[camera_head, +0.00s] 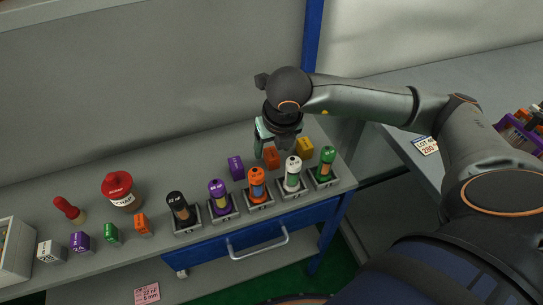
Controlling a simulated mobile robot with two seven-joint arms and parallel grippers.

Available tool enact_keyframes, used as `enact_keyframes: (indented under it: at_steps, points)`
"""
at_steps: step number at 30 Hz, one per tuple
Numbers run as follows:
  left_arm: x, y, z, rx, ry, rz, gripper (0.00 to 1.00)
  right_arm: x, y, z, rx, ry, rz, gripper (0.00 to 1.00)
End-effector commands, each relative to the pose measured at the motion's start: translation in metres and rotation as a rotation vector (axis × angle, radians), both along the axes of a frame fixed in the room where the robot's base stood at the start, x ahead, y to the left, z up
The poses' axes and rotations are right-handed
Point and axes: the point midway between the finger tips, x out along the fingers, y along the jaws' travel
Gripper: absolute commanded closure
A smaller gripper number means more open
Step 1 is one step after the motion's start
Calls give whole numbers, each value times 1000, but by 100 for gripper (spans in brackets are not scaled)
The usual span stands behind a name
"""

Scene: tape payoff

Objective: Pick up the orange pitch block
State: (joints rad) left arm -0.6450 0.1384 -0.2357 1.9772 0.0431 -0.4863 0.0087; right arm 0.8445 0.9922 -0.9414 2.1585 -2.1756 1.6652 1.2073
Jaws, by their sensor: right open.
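Two orange blocks show in the head view, and I cannot read which one is the pitch block. One orange block (271,158) stands at the back of the bench, behind the row of capacitors. The other orange block (142,224) stands at the front left, beside a green block (111,233). My right gripper (271,148) points down, open, just above and around the back orange block; its fingers partly overlap it in the picture. I cannot tell whether they touch it. My left gripper is not in view.
A purple block (236,167) and a yellow block (304,147) flank the back orange block. Several capacitors stand in grey holders, such as the orange capacitor (257,185), in front. A red-lidded jar (121,190) and a red-handled tool (69,209) stand left.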

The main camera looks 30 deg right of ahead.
Motion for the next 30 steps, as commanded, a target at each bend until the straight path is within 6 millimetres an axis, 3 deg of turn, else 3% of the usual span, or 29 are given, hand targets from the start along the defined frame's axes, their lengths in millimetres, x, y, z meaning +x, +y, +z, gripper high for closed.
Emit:
enact_keyframes:
  at_steps: [4, 12, 30]
  points:
    - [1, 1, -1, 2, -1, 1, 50, 4, -1, -15, 1, 1, 0, 30]
    - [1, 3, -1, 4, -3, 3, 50, 5, -1, -17, 2, 0, 2, 31]
    - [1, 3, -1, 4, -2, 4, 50, 5, -1, -16, 1, 0, 0, 99]
